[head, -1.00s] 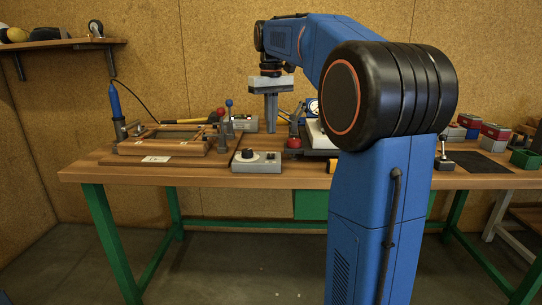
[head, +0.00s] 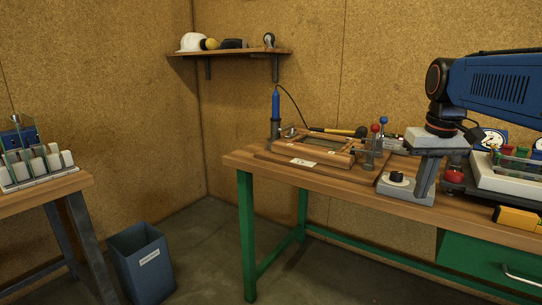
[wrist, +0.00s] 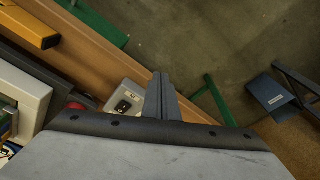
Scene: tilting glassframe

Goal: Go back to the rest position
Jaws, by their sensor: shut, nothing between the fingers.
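My gripper (head: 424,195) hangs fingers-down from my blue arm over the front part of the wooden bench. Its two grey fingers are together with nothing between them. In the wrist view the closed fingers (wrist: 160,95) point over the bench's front edge. The grey control box (head: 390,187) with a black knob is close beside the fingers and partly behind them. It also shows in the wrist view (wrist: 117,109), left of the fingers. I cannot tell the exact height of the fingertips over the bench.
A wooden frame fixture (head: 318,152) with upright clamps lies on the bench's left part. A red button (head: 454,175), a pale tray (head: 505,178) and a yellow tool (head: 516,219) are at right. A blue bin (head: 142,262) and a second table (head: 50,188) stand left; floor between is clear.

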